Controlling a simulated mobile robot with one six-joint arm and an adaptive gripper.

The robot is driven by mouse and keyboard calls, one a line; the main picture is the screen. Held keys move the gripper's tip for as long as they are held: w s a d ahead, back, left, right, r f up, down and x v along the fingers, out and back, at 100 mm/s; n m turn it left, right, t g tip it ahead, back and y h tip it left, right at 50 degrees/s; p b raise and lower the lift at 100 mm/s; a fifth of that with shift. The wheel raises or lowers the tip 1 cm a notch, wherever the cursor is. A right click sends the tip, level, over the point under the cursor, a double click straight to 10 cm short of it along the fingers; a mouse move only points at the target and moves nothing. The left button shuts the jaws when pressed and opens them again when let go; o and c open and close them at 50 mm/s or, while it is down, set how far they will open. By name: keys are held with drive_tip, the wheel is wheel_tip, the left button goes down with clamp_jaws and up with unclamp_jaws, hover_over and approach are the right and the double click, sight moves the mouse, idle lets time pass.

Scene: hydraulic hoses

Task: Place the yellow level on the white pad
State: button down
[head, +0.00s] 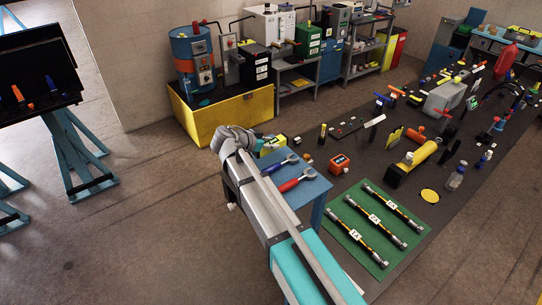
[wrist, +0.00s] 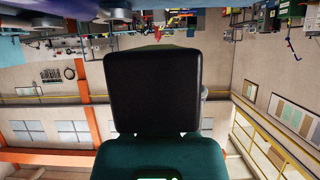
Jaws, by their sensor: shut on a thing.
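My gripper (head: 260,143) is at the far end of my arm, beyond the back edge of the blue table in the head view. It is shut on a small yellow block with dark parts, which I take as the yellow level (head: 277,142). In the wrist view, a black block on a teal body fills the middle and hides most of what is held; only a thin greenish edge shows above it. I cannot surely pick out the white pad; a white strip (head: 354,283) shows beside my arm at the bottom, partly hidden.
Blue-handled (head: 264,174) and red-handled (head: 298,181) tools lie on the blue table (head: 318,200). A green mat (head: 350,232) with several hoses is to the right. A yellow bin (head: 225,118) stands behind.

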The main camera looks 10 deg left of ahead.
sight(271, 157)
drive_tip(key=shift+w+f, duration=0.15)
drive_tip(key=shift+f, duration=0.05)
idle(0.3)
drive_tip(key=shift+w+f+b, duration=0.25)
drive_tip(key=shift+f+b, duration=0.15)
drive_tip(key=shift+b, duration=0.1)
drive_tip(key=shift+w+f+b, duration=0.1)
drive_tip(key=shift+f+b, duration=0.25)
drive_tip(key=shift+f, duration=0.05)
drive_tip(key=shift+f+b, duration=1.15)
drive_tip(key=shift+f, duration=0.15)
drive_tip(key=shift+c, duration=1.3)
unclamp_jaws()
drive_tip(key=shift+r, duration=0.25)
